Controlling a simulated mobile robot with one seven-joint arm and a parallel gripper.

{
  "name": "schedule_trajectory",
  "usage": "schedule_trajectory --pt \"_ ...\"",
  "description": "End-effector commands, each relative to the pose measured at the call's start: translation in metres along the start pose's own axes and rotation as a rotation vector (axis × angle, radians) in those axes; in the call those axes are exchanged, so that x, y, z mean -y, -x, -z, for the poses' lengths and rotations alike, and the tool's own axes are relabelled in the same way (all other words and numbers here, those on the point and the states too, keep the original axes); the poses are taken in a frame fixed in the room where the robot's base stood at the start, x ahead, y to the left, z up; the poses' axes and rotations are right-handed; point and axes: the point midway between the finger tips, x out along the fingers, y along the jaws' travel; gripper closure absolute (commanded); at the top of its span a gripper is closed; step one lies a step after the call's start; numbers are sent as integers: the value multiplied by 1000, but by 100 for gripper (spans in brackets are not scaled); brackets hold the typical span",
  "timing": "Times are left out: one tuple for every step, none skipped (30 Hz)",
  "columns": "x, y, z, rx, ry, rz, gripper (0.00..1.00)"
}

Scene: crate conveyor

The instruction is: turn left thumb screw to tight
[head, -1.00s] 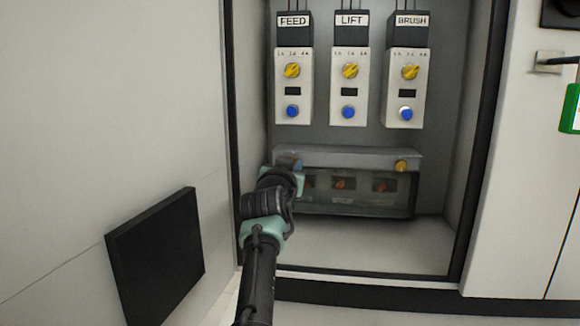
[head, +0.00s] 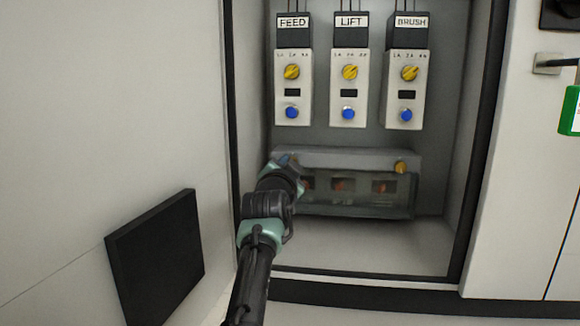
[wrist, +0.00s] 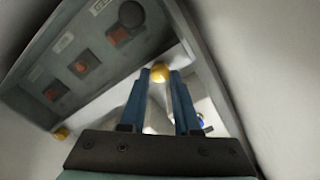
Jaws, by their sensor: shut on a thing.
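The left thumb screw (wrist: 160,72) is a yellow knob. In the wrist view it sits between the tips of the two blue fingers of my gripper (wrist: 160,77), which is shut on it. In the head view my gripper (head: 284,160) is at the left end of the grey bar, and my arm hides this screw. The right thumb screw (head: 401,167) is a yellow knob at the bar's right end, apart from my gripper. A yellow knob also shows at lower left in the wrist view (wrist: 61,134). How tight the screws are cannot be told.
A clear-fronted box (head: 355,205) with several orange parts lies below the bar (head: 350,157). Above are the FEED (head: 293,88), LIFT (head: 349,88) and BRUSH (head: 407,88) units with yellow dials and blue buttons. The cabinet's left wall is close to my arm. The cabinet floor is clear.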

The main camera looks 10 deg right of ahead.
Motion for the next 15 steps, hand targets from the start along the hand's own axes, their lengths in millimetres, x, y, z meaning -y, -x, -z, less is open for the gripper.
schedule_trajectory --pt "0 0 0 1 -5 0 100" --pt "0 0 0 1 -5 0 100" --pt "0 0 0 1 -5 0 100" --pt "0 0 0 1 -6 0 100" --pt "0 0 0 1 -5 0 100" --pt "0 0 0 1 -5 0 100" --pt "0 0 0 1 -5 0 100" --pt "0 0 0 1 -5 0 100" --pt "0 0 0 1 -5 0 100" --pt "0 0 0 1 -5 0 100" --pt "0 0 0 1 -5 0 64" --pt "0 0 0 1 -5 0 57" --pt "0 0 0 1 -5 0 52" --pt "0 0 0 1 -4 0 46" --pt "0 0 0 1 -4 0 40"
